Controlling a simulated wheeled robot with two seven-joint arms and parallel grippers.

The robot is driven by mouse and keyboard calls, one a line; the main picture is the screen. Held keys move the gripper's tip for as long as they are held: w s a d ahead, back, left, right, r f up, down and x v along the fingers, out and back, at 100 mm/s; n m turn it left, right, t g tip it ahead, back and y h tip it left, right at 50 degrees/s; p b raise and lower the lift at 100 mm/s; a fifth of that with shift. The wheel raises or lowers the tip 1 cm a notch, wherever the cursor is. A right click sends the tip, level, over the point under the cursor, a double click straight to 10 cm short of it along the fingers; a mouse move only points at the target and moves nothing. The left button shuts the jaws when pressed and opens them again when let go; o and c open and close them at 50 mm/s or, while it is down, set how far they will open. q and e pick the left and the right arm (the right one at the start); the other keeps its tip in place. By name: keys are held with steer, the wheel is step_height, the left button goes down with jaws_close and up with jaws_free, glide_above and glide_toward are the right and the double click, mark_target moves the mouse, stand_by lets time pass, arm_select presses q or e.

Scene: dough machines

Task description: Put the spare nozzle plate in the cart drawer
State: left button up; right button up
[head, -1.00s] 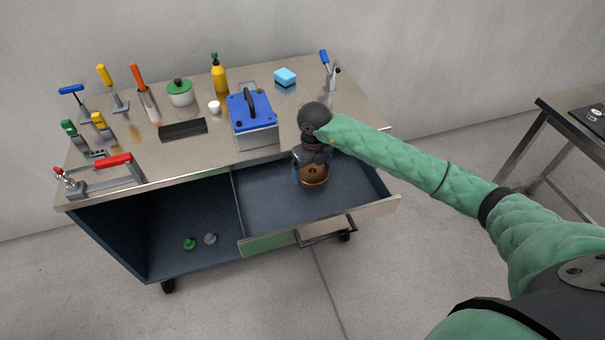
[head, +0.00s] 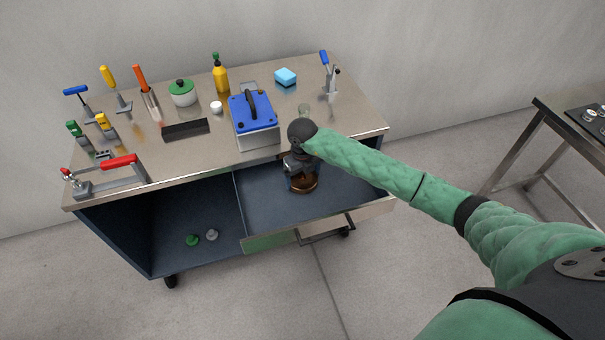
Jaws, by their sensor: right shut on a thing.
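The nozzle plate (head: 304,188) is a round bronze-brown disc, partly hidden by my right gripper (head: 301,175). The gripper points down and is shut on the plate. The cart drawer (head: 262,205) is pulled open below the cart's top, with a dark blue inside and a steel front. The plate is within the drawer's outline, low towards its floor. I cannot tell whether it touches the floor. My left gripper is out of view.
The cart top (head: 203,150) overhangs the drawer's back. A blue-lidded box (head: 256,125) stands at its front edge, left of my right arm. Clamps, a yellow bottle (head: 220,77) and a blue sponge (head: 286,77) are also there. The drawer looks otherwise empty.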

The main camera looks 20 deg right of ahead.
mark_target(303, 178)
stand_by(0.3)
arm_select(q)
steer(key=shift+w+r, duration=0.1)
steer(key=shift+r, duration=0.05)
arm_select(e)
steer(key=shift+f, duration=0.15)
steer(key=o, duration=1.4)
steer(key=shift+r, duration=0.2)
steer(key=shift+r+b, duration=0.3)
steer(key=shift+b, duration=0.05)
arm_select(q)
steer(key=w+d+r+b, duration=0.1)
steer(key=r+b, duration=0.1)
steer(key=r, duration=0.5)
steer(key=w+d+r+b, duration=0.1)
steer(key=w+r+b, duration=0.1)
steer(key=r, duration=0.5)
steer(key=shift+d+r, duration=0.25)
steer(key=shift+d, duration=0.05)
arm_select(e)
step_height(303, 178, up, 11)
steer(key=shift+r, duration=0.1)
